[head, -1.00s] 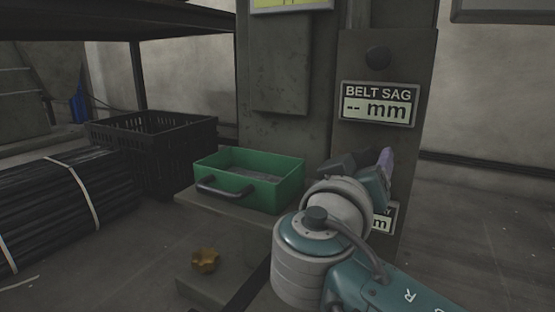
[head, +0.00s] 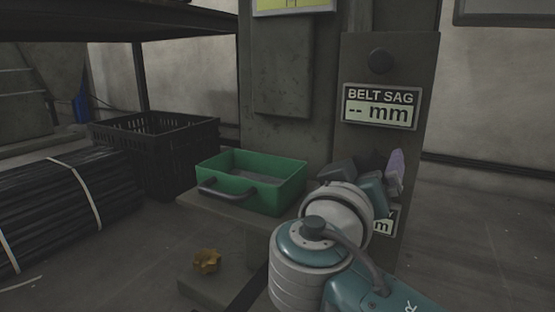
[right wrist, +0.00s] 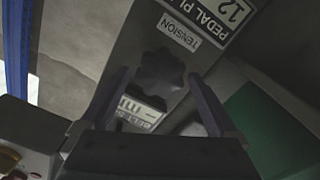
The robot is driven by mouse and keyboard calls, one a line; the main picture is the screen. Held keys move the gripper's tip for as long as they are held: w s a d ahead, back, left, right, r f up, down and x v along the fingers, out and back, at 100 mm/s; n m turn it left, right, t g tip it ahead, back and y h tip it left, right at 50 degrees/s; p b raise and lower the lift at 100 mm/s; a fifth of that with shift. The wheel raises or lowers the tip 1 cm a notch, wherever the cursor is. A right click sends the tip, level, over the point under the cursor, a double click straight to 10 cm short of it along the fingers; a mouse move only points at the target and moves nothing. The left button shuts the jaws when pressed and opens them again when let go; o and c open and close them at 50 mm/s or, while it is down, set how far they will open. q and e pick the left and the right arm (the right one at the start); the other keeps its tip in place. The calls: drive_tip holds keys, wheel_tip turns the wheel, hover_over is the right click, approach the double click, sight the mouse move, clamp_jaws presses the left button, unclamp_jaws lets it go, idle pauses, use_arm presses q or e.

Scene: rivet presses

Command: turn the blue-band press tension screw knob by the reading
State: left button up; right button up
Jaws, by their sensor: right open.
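A dark lobed knob (right wrist: 162,72) sits beside a TENSION label (right wrist: 178,30) in the right wrist view. My right gripper (right wrist: 158,76) is open, its two fingers on either side of the knob in that view; I cannot tell whether they touch it. In the head view my right gripper (head: 366,172) is in front of the grey press column, and the tension knob is hidden there. The BELT SAG display (head: 380,107) reads "-- mm". A second display (head: 383,222) is partly hidden by my gripper. No blue band shows. My left gripper is not in view.
A green tray (head: 283,191) with a dark handle stands on the press ledge, left of my right arm. A brass knob (head: 206,261) sits below it. A black crate (head: 175,172) and bundled dark rods (head: 60,205) are at the left. Floor at the right is clear.

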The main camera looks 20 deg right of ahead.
drive_tip(key=p+v, duration=0.3)
drive_tip(key=v, duration=0.6)
drive_tip(key=shift+s+a, duration=0.1)
drive_tip(key=shift+s, duration=0.05)
